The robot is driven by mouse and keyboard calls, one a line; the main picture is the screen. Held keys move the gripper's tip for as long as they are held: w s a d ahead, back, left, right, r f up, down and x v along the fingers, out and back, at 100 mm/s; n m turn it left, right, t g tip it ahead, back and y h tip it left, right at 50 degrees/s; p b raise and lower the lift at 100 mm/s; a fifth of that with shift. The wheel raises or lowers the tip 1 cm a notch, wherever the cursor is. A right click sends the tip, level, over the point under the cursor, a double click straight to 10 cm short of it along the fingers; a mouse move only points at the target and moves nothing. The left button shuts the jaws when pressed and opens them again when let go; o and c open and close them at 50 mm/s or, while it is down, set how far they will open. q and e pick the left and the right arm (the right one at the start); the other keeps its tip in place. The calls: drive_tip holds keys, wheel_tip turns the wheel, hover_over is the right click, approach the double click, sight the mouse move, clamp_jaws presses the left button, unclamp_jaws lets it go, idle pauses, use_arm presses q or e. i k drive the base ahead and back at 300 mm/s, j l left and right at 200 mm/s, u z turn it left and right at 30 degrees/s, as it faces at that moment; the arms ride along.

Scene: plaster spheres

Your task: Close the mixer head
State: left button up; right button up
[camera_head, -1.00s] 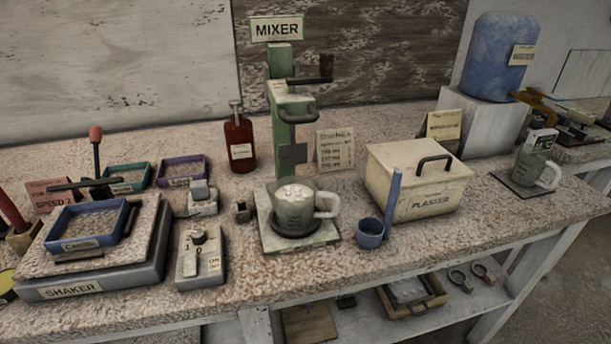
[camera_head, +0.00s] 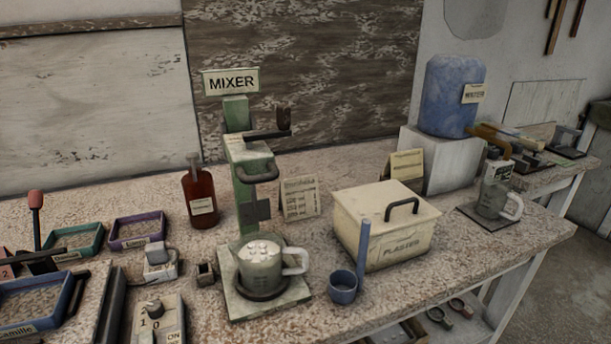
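The green mixer (camera_head: 242,200) stands upright on the bench under a MIXER sign (camera_head: 231,82). Its head (camera_head: 249,148), with a dark curved handle (camera_head: 259,174), is up on the column, well above the base. A dark crank arm (camera_head: 268,134) sticks out to the right near the top. A grey jug (camera_head: 260,268) with a white handle stands on the mixer base (camera_head: 231,300) and holds white lumpy material. Neither of my grippers shows in the head view.
A cream PLASTER box (camera_head: 386,226) and a blue cup (camera_head: 343,288) with a tall blue handle stand right of the mixer. A brown bottle (camera_head: 200,194) is behind left. Switch boxes (camera_head: 158,322) and trays (camera_head: 136,232) lie left. A blue tank (camera_head: 450,95) stands back right.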

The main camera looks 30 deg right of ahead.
sight(256, 165)
drive_tip(key=i+z, duration=0.15)
drive_tip(key=z, duration=0.2)
drive_tip(key=i+z, duration=0.2)
drive_tip(key=z, duration=0.15)
